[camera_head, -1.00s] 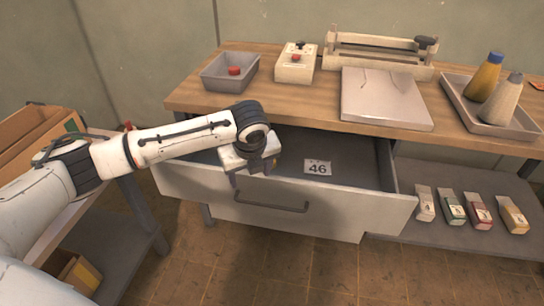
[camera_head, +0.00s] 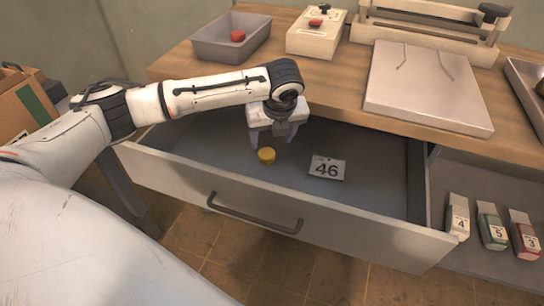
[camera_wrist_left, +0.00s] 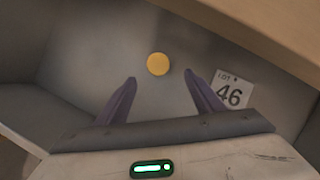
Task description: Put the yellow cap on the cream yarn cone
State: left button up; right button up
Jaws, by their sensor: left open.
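The yellow cap (camera_head: 266,155) lies on the floor of the open drawer (camera_head: 190,178). In the left wrist view the cap (camera_wrist_left: 158,64) shows as a round disc just beyond the fingertips, roughly centred between them. My left gripper (camera_head: 271,141) is open and empty, over the drawer and close to the cap. Its two fingers also show spread in the left wrist view (camera_wrist_left: 160,77). The cream yarn cone is not in view now. My right gripper is not in view.
A card marked 46 (camera_head: 327,168) lies in the drawer right of the cap. On the table stand a grey bin (camera_head: 222,50), a cream box (camera_head: 312,42) and a pale slab (camera_head: 425,92). A tray's edge (camera_head: 520,90) is cut off at right.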

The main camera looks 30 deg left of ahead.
aim_at(267, 153)
pick_arm(q)
jog(key=b+x, duration=0.2)
jog(key=x, duration=0.7)
jog(key=shift+s+a+f, duration=0.1)
jog(key=shift+a+f, duration=0.15)
jog(key=shift+f, duration=0.1)
jog(key=c, duration=1.1)
jog(key=shift+r, duration=0.1)
notch_tip(267, 153, up, 10)
jog(key=shift+p, duration=1.05)
